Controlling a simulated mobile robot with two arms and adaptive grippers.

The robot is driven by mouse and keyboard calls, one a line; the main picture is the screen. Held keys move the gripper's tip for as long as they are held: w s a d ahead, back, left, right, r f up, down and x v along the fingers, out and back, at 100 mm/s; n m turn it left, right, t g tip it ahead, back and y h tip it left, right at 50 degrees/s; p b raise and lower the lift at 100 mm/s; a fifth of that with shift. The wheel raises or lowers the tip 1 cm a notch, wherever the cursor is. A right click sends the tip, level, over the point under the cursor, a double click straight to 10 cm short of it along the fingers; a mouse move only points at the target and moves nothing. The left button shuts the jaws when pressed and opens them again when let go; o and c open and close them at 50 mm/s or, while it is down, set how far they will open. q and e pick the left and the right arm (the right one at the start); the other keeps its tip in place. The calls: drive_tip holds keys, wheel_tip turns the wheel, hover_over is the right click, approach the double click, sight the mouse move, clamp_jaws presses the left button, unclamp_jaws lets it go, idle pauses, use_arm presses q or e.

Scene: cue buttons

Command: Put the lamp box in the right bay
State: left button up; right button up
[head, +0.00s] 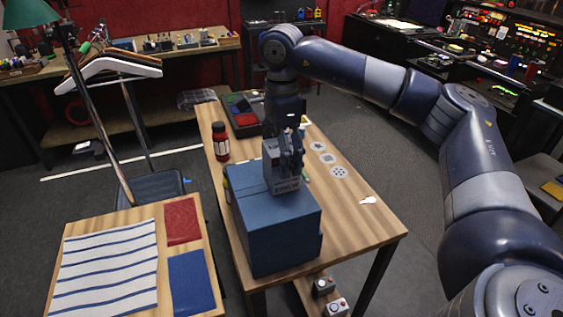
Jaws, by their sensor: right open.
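A small grey box (284,186) with dark lettering on its front shows at the top of a blue cabinet-like box (275,245) on the wooden table; I take it for the lamp box, though its label is too small to read surely. My right gripper (291,160) points down at the grey box, its fingers open and close around or beside its upper part. I cannot tell whether they touch it. The blue box shows closed top and side faces; no bay opening is visible from here. My left gripper is not in view.
Round icon discs (328,158) and a white bulb-shaped piece (368,200) lie right of the blue box. A red bottle (221,142) stands at the table's left edge. The table's right front corner (375,232) is clear.

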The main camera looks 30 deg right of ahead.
drive_tip(key=c, duration=1.3)
drive_tip(key=shift+o, duration=0.2)
